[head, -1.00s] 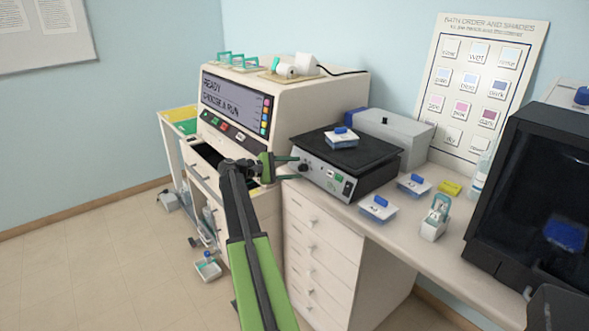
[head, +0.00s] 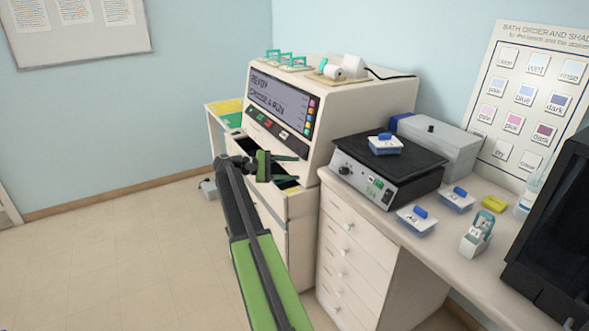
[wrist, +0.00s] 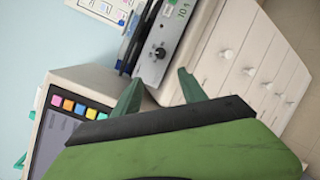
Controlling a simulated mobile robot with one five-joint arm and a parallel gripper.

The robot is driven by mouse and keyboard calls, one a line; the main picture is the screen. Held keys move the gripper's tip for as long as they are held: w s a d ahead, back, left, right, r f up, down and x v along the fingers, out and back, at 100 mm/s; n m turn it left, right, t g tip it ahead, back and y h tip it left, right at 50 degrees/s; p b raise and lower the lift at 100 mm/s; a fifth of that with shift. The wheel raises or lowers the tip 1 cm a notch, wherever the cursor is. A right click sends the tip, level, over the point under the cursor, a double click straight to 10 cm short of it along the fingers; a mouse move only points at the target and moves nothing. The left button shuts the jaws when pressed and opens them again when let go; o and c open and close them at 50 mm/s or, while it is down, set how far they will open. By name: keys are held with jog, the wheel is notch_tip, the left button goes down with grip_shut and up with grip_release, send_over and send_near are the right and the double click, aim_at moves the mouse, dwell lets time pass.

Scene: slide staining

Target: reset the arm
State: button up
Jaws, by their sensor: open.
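My green and black arm reaches up from the bottom of the head view. My gripper (head: 290,167) is at its end, in front of the staining machine's open front. Its two green fingers are apart with nothing between them. In the wrist view my gripper (wrist: 158,88) also shows open and empty. Beyond its fingers are the hotplate's control panel and the white drawers (wrist: 245,70). The fingers appear clear of these surfaces.
The staining machine (head: 345,112) shows "READY CHOOSE A RUN". Right of it stands a black-topped hotplate (head: 420,160) with a blue-lidded box (head: 385,147) on top. More boxes (head: 417,222), a slide rack (head: 477,235) and a dark cabinet (head: 555,235) line the counter.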

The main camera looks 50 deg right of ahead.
jog(key=w+a+n+t+p, duration=0.2)
jog(key=w+a, duration=0.1)
jog(key=a, duration=0.7)
jog(key=w+a+n+t+p, duration=0.1)
jog(key=w+a+t+p, duration=0.2)
jog(key=a, duration=0.6)
jog(key=s+a+f+m+t+y+p, duration=0.1)
jog(key=s+a+f+y, duration=0.2)
jog(key=a, duration=0.9)
jog(key=s+a+f+m+t+y, duration=0.1)
jog(key=a+f+y, duration=0.4)
jog(key=a, duration=0.8)
jog(key=s+a+f+m+t+y+p, duration=0.1)
jog(key=s+a+f+y, duration=0.3)
jog(key=a, duration=0.8)
jog(key=shift+s+a+m+t+y+p, duration=0.2)
jog(key=shift+s+m+t+y+p, duration=0.15)
jog(key=shift+s+t, duration=0.65)
